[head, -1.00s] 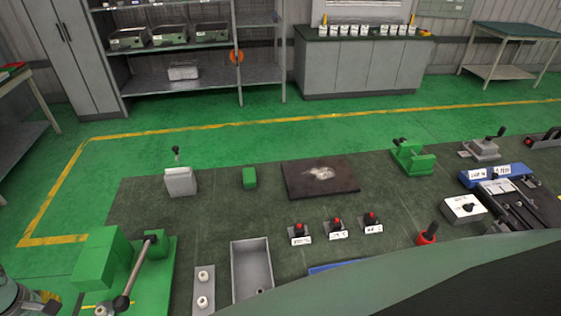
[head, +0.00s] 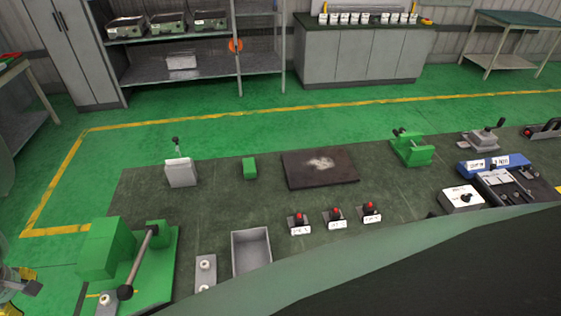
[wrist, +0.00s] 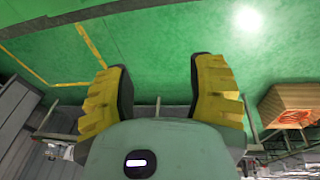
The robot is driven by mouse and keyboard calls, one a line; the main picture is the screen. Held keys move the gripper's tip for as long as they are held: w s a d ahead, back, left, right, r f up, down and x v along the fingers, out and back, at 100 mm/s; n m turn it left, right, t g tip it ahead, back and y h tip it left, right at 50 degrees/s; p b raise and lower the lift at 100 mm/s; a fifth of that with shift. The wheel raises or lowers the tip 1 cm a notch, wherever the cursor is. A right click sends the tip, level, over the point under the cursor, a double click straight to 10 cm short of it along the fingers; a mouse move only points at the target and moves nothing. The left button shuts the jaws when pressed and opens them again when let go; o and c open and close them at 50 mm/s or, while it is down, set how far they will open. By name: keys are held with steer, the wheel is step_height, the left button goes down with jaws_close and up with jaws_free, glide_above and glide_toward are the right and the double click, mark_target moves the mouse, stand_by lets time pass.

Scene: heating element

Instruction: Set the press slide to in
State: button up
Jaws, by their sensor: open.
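No label marks the press slide, and I cannot tell for sure which part it is. A blue and grey fixture (head: 500,175) with dark rails and a small handle lies at the right, partly hidden. My gripper (wrist: 161,68) is open and empty in the wrist view, its yellow fingers wide apart above green floor. Part of it seems to show at the lower left edge of the head view, left of the green machine.
The dark bench (head: 225,205) carries a grey open tray (head: 251,252), several red-button switches, a dark plate (head: 320,169), a small green block (head: 249,168) and a green clamp (head: 411,148). A large dark shape covers the lower right. Green floor lies behind the bench.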

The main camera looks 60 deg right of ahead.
steer(key=a+r+m+t+y+p, duration=0.1)
steer(key=a+r+y, duration=0.2)
steer(key=a, duration=0.9)
steer(key=shift+w+a+r+t+y, duration=0.3)
steer(key=shift+w+a+y, duration=0.1)
steer(key=shift+y, duration=0.1)
steer(key=shift+f, duration=0.1)
